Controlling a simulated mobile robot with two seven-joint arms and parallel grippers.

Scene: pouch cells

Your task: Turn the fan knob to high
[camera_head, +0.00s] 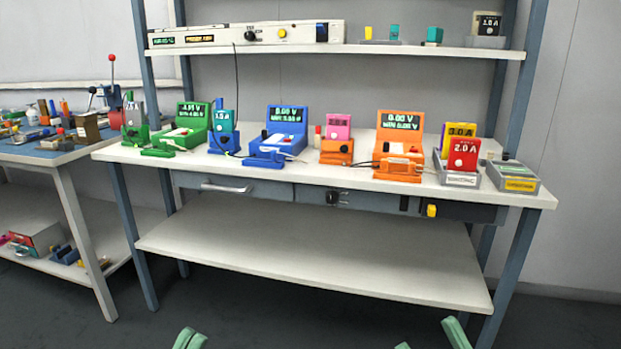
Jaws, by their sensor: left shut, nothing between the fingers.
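A long white unit (215,37) lies on the upper shelf, with lit displays at its left. A dark round knob (250,36) sits mid-front on it, with a yellow round control (282,33) to its right. Another dark knob (332,197) is on the panel under the bench top. The labels are too small to read, so I cannot tell which knob is the fan's or its setting. My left gripper (190,339) is shut and empty at the bottom edge, far from the knobs. My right gripper (430,340) shows only its fingertips at the bottom, spread apart.
The lower shelf (310,262) is bare. A cluttered side table (50,152) stands left. The floor in front is clear.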

